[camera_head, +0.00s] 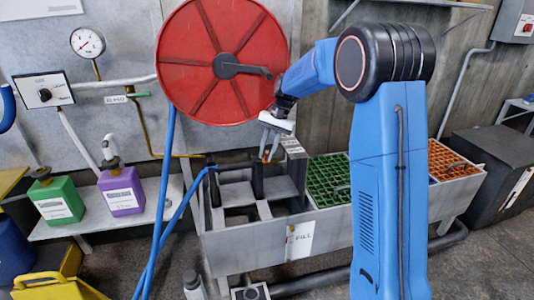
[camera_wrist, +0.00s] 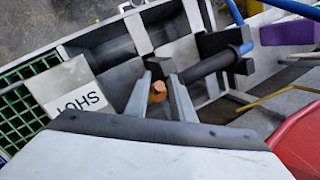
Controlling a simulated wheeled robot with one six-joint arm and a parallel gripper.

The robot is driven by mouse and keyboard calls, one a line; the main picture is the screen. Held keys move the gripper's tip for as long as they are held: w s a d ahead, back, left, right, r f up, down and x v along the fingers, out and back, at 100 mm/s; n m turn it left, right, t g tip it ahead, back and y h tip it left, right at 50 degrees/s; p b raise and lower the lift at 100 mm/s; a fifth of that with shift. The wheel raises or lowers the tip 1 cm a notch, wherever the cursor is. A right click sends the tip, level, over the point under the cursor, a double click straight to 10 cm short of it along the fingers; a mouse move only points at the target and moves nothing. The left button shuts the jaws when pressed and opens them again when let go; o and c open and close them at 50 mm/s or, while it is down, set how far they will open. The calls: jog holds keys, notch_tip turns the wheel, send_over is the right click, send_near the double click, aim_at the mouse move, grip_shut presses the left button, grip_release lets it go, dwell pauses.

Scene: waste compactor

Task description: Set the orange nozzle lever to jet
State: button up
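The orange lever (camera_wrist: 157,90) shows in the wrist view as a small orange knob between my gripper's fingers. My gripper (camera_wrist: 160,76) has its two grey fingers apart, one on each side of the knob; I cannot tell whether either touches it. The dark nozzle body (camera_wrist: 208,66) lies just beyond the right finger, with a blue hose at its far end. In the head view my gripper (camera_head: 268,158) points down over the grey trough, below the red reel. The lever's base and its setting are hidden or too small to read.
A white label card (camera_wrist: 75,86), seemingly reading SHOT upside down, stands close to the left finger. The red hose reel (camera_head: 205,85) is just above my gripper in the head view. The trough (camera_head: 325,235) holds green grating (camera_head: 325,178). Green and purple jugs stand left.

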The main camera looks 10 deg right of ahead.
jog(key=shift+o, duration=0.2)
jog(key=v, duration=1.7)
jog(key=shift+r, duration=0.2)
jog(key=shift+d, duration=0.15)
